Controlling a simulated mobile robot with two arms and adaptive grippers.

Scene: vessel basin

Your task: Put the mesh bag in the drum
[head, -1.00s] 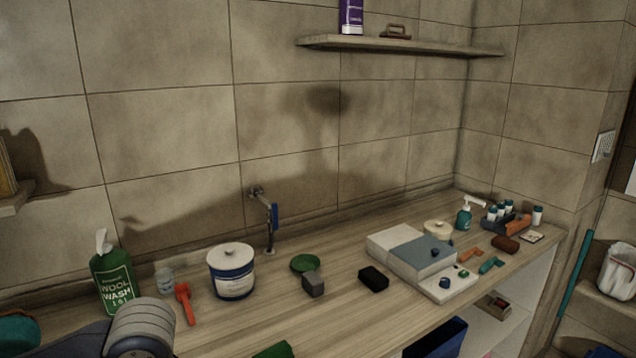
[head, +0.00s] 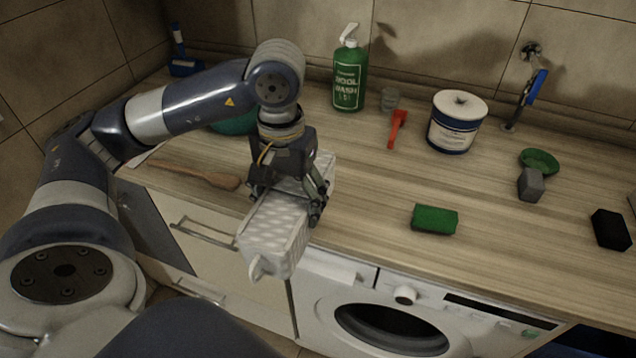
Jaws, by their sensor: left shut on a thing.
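My left gripper (head: 287,198) is shut on a white, perforated, box-shaped thing, which I take to be the mesh bag (head: 270,238). It is held above the counter's front edge, tilted, with a small tab at its near end. The gripper's fingers hide part of its middle. The washing machine with the drum (head: 390,330) stands under the counter, to the lower right of the bag. Its round dark opening faces forward and is partly cut off by the picture's bottom edge. My right gripper is not in view.
On the counter (head: 350,165) stand a green wool wash bottle (head: 348,75), a glass (head: 389,98), a red brush-like thing (head: 397,128) and a white-blue tub (head: 457,122). A green sponge (head: 435,219) lies near the front edge. A wooden spoon (head: 195,174) lies left of my gripper.

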